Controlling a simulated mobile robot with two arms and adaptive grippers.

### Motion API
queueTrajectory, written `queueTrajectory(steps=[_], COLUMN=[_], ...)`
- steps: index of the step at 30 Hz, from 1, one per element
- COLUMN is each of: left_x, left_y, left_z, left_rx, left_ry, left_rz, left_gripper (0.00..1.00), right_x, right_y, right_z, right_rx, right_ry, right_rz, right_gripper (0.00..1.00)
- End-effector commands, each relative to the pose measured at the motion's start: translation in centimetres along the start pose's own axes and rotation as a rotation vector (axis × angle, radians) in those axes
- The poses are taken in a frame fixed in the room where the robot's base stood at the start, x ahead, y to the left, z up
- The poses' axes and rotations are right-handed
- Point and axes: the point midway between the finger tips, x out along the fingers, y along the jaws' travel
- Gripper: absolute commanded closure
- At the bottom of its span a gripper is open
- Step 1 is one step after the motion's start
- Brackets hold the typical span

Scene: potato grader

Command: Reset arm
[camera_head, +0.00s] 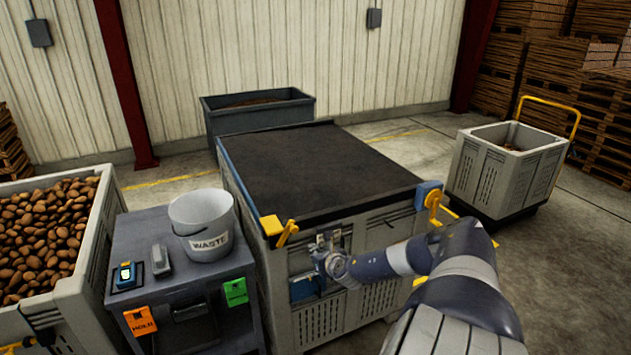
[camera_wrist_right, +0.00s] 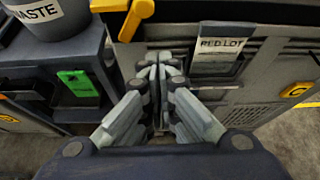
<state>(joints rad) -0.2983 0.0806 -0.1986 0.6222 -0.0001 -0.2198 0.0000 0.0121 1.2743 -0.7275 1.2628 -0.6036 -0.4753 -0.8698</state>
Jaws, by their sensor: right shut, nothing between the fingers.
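My right arm comes in from the right in the head view. Its gripper (camera_head: 325,243) is in front of the near side of the large grey crate with a dark cover (camera_head: 320,165). In the right wrist view the right gripper (camera_wrist_right: 160,60) is shut with nothing between its fingers. Its fingertips point toward the crate's front face, and I cannot tell whether they touch it. A paper label (camera_wrist_right: 222,48) with partly readable lettering hangs on that face, right of the fingers. My left gripper is not in view.
Left of the crate, a grey cart (camera_head: 165,222) holds a white WASTE bucket (camera_head: 207,240) and small devices. An orange HOLD tag (camera_head: 141,322) and a green tag (camera_head: 236,291) hang on it. A potato bin (camera_head: 85,285) stands far left. Yellow latch parts (camera_head: 288,233) jut from the crate's near corner.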

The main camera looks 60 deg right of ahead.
Motion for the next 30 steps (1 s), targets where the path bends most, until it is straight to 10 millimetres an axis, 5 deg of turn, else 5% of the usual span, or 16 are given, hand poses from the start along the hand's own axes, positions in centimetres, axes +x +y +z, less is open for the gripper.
queueTrajectory(steps=[20, 25, 30], left_x=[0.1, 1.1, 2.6], left_y=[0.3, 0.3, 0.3], left_z=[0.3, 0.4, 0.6], left_rx=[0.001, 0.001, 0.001], left_ry=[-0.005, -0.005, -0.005], left_rz=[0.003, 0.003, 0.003], left_gripper=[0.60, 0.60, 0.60], right_x=[0.0, 0.7, 0.9], right_y=[0.1, 0.9, 2.5], right_z=[-0.4, -5.9, -16.7], right_rx=[0.009, 0.167, 0.498], right_ry=[0.004, 0.066, 0.186], right_rz=[0.000, -0.016, -0.079], right_gripper=[1.00, 1.00, 1.00])
